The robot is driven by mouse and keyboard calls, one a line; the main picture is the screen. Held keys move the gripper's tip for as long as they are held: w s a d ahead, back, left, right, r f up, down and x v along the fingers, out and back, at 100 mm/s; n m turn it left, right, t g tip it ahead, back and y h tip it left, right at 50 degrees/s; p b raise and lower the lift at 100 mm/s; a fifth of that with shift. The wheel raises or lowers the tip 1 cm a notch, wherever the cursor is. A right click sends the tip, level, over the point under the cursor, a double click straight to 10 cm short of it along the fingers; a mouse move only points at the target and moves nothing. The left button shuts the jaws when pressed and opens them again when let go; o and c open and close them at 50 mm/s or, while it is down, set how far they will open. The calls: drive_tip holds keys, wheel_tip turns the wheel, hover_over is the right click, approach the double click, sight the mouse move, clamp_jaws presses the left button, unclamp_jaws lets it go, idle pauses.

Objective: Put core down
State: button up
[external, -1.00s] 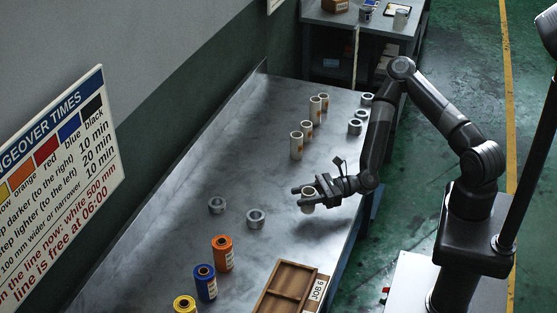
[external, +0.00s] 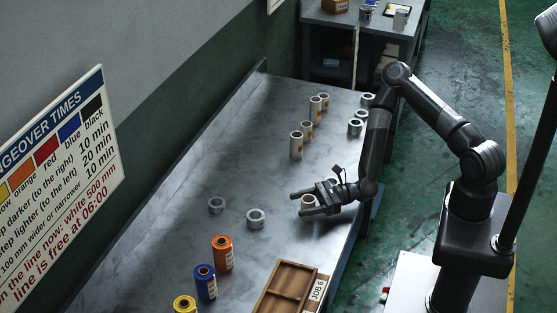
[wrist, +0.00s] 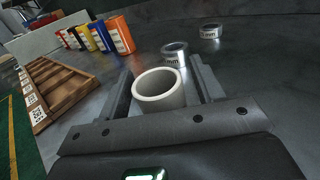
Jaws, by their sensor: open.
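The core (wrist: 158,90) is a pale, hollow tube standing upright between my gripper's open fingers in the wrist view. In the external view the core (external: 309,201) shows partly, low at the bench, with its lower part hidden by a finger. My gripper (external: 305,203) is open, low over the metal bench (external: 285,165). A finger lies on each side of the core in the wrist view (wrist: 163,88). I cannot tell whether either finger touches it.
Metal rings (external: 255,218) lie left of my gripper. Upright tubes (external: 296,145) stand farther back. Orange (external: 222,253), blue (external: 205,282) and yellow rolls (external: 184,304) stand at front left. A wooden tray (external: 284,287) labelled JOB 6 lies at the front edge.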

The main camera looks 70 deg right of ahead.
drive_tip(key=shift+r, duration=0.1)
drive_tip(key=v, duration=0.7)
drive_tip(key=shift+s+d, duration=0.2)
idle(0.3)
